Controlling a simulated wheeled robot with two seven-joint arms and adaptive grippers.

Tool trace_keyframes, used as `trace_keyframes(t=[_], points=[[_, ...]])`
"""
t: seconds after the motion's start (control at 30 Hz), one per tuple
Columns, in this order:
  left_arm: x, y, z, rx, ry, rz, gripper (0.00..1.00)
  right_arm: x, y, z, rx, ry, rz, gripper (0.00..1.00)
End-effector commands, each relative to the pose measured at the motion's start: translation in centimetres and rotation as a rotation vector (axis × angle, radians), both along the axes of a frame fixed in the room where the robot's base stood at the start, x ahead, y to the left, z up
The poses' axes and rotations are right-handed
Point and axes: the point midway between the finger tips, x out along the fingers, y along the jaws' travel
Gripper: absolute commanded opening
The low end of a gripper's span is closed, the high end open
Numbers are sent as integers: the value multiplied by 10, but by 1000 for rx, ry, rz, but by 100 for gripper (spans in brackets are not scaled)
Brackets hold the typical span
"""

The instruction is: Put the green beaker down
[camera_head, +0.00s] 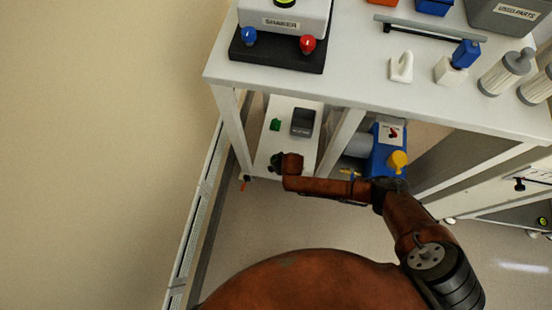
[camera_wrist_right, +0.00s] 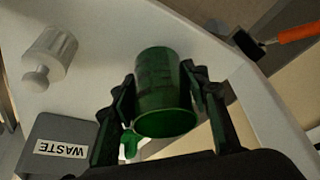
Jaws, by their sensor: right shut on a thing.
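The green beaker (camera_wrist_right: 163,95) sits between the two fingers of my right gripper (camera_wrist_right: 158,100) in the right wrist view. The fingers are shut on its sides, with its round opening towards the wrist camera. In the head view my right gripper (camera_head: 276,162) is over the white lower shelf (camera_head: 263,145), near its front end. There the beaker is hidden by my own arm. I cannot tell whether its base touches the shelf. My left gripper is not in view.
A grey waste box (camera_wrist_right: 62,145) and a small green object (camera_wrist_right: 130,143) are close by; a white ribbed item (camera_wrist_right: 48,57) stands beyond. A table leg (camera_head: 232,125) and the tabletop (camera_head: 350,85) bound the space.

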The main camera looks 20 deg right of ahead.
Motion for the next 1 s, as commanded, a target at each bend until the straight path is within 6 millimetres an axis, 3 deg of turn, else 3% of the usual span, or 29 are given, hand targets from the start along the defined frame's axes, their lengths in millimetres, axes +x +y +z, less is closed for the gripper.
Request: trace_keyframes(t=[0.43,0.47,0.6,0.7,1.0], points=[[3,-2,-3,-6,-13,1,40,0,0,-4,0,-1,1,23],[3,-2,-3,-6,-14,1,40,1,0,-3,0,-2,1,44],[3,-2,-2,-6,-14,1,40,1,0,-3,0,-2,1,53],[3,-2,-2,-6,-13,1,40,1,0,-3,0,-2,1,60],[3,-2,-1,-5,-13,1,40,1,0,0,0,-2,1,60]])
